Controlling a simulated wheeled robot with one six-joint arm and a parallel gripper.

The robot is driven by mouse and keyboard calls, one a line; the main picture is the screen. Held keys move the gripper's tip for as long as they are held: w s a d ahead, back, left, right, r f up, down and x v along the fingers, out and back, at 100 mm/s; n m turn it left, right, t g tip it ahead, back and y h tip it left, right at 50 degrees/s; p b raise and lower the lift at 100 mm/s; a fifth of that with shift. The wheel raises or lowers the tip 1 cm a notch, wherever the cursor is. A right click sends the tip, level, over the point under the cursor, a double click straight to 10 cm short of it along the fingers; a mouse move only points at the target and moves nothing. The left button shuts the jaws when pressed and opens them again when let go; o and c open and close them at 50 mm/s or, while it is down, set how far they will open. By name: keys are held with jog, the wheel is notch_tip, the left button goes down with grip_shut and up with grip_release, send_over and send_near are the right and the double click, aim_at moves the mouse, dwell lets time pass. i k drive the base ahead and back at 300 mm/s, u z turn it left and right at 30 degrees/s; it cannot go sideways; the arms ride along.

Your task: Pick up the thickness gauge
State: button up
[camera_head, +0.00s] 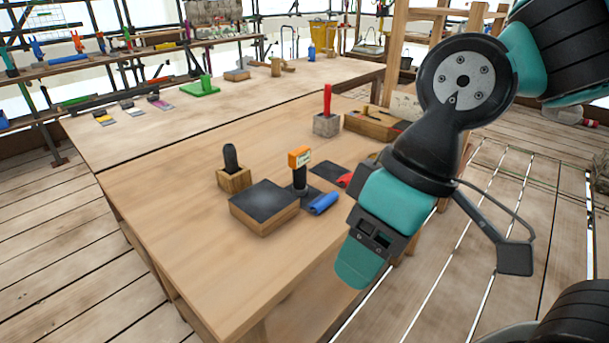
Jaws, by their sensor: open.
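An orange-topped device with a small pale display, which looks like the thickness gauge (299,158), stands upright on the workbench (170,230). Its dark stem rises from a black base. My gripper (357,268) hangs to the right of and nearer than it, by the bench's right edge. It is open and apart from the gauge. I see it from the side, so the space between its fingers is hidden.
A dark-topped block (264,205), a blue roll (323,204) and a wooden holder with a black tool (233,178) crowd around the gauge. A red-handled tool (327,105) stands in a grey block behind. The bench's near left is clear.

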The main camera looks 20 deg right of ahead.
aim_at(298, 158)
jog(key=u, duration=0.1)
jog(key=k, duration=0.45)
jog(key=z, duration=0.95)
jog(key=i, duration=0.65)
jog(key=u, duration=0.55)
jog(key=i, duration=0.65)
jog(key=u, duration=0.7)
